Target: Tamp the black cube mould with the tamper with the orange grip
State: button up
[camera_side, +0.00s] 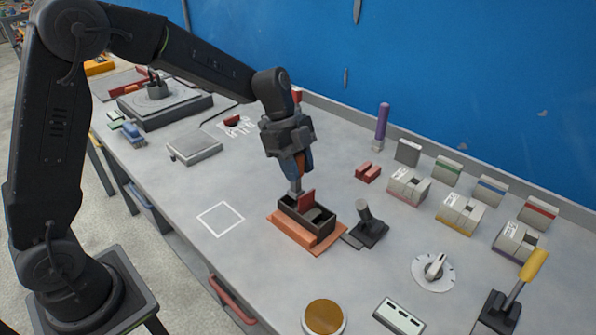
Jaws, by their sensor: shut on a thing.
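The black mould (322,236) sits on an orange base (292,238) near the middle of the bench. It is an open box with a red upright piece (307,200) inside it. My gripper (299,166) is above the mould's far left part, pointing down, and is shut on the tamper with the orange grip (301,161). The orange grip shows only partly between the fingers. The tamper's grey lower end (295,186) is at the mould's far left rim; I cannot tell whether it touches anything inside.
A black lever device (368,226) stands close right of the mould. A purple-handled tool (382,122) stands upright behind. Several labelled boxes (461,213) line the right. A dial (434,272) and a yellow-handled tool (533,265) are front right. The bench around a white square outline (221,219) is clear.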

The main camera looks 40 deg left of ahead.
jog(key=shift+f, duration=0.1)
jog(key=shift+f, duration=1.7)
jog(key=shift+r, duration=0.1)
jog(key=shift+r, duration=1.75)
jog(key=shift+f, duration=0.1)
jog(key=shift+f, duration=1.75)
jog(key=shift+r, duration=1.85)
